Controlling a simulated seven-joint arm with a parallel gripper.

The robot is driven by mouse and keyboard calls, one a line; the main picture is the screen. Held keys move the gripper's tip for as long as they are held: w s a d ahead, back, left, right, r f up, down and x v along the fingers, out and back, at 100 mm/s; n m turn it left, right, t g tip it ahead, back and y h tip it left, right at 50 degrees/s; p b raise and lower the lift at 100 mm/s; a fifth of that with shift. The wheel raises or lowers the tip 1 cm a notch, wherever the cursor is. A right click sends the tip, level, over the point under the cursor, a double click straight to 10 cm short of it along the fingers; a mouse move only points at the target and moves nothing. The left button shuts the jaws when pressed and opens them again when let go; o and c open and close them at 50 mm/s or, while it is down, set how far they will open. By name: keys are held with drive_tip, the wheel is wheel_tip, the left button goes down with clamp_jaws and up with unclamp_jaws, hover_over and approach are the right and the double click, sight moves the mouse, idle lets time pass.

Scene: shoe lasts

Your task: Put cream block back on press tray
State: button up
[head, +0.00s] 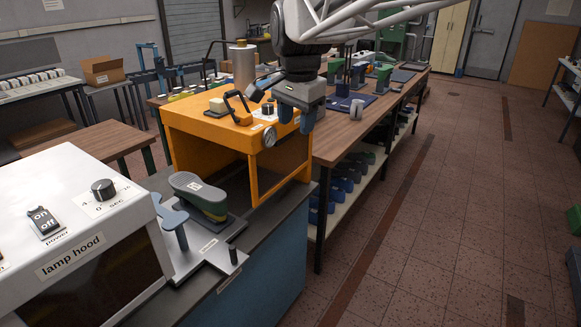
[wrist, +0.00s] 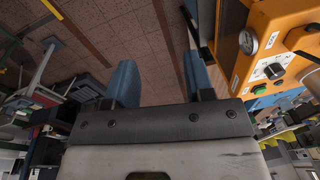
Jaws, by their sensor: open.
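A small cream block (head: 217,104) sits on top of the orange machine (head: 207,132), near its left side. My gripper (head: 295,122) is open and empty, fingers pointing down, near the machine's right front corner and to the right of the block. In the wrist view, my gripper (wrist: 160,80) has its two blue fingers apart with only floor between them, and the machine (wrist: 285,25) is at the right. The block cannot be made out there. I cannot tell which surface is the press tray; a grey plate (head: 198,256) lies in front of the machine.
A dark-soled shoe form (head: 200,195) stands by the grey plate. A black handle (head: 240,105) rises from the machine top, and a gauge (head: 269,136) is on its front. The white lamp hood (head: 70,225) fills the lower left. A wooden bench (head: 345,145) extends behind.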

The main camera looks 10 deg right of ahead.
drive_tip(key=s+d+f+n, duration=0.1)
drive_tip(key=s+f+n, duration=0.2)
drive_tip(key=s+f, duration=0.2)
drive_tip(key=s+d+f+n, duration=0.2)
drive_tip(key=s+f, duration=0.3)
drive_tip(key=s, duration=0.6)
drive_tip(key=s+d+f+n+t, duration=0.1)
drive_tip(key=s+f+n, duration=0.4)
drive_tip(key=s, duration=0.4)
drive_tip(key=shift+d+f, duration=0.15)
drive_tip(key=shift+d, duration=0.2)
